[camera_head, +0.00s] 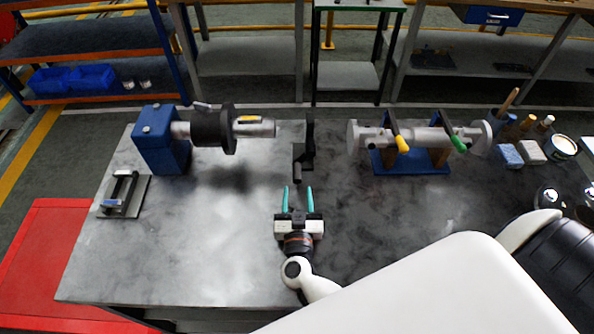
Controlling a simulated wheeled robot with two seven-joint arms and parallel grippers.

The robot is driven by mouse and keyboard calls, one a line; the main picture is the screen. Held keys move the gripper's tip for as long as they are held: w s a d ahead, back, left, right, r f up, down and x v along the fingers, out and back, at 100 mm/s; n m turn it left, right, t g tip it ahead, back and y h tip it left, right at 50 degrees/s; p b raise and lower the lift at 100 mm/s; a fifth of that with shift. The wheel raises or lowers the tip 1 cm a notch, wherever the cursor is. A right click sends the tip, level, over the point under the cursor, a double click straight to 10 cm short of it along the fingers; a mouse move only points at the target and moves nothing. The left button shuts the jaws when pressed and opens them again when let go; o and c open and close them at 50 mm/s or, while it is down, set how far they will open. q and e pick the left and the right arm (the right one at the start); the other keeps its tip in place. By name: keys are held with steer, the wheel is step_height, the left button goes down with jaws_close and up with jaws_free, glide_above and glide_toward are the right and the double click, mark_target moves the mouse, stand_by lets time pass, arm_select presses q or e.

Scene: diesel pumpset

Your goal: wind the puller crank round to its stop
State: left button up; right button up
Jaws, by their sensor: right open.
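A dark crank-shaped piece (306,150), which looks like the puller crank, stands near the middle of the grey bench, with a short grip at its lower end. To its left, a blue block (163,145) carries a horizontal shaft with a black flange (212,130). A gap separates the shaft's end from the dark piece. My left gripper is not in view.
A blue stand (410,168) holds a horizontal shaft with yellow and green handles on the right. A small dark fixture (122,194) sits at the left edge. Sponges (512,155) and a tub (563,146) stand far right. The bench's left front is clear.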

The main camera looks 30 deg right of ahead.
mark_target(297, 173)
steer(key=x, duration=0.7)
steer(key=shift+w+d, duration=0.15)
steer(key=shift+w, duration=0.15)
steer(key=shift+c, duration=0.5)
jaws_close()
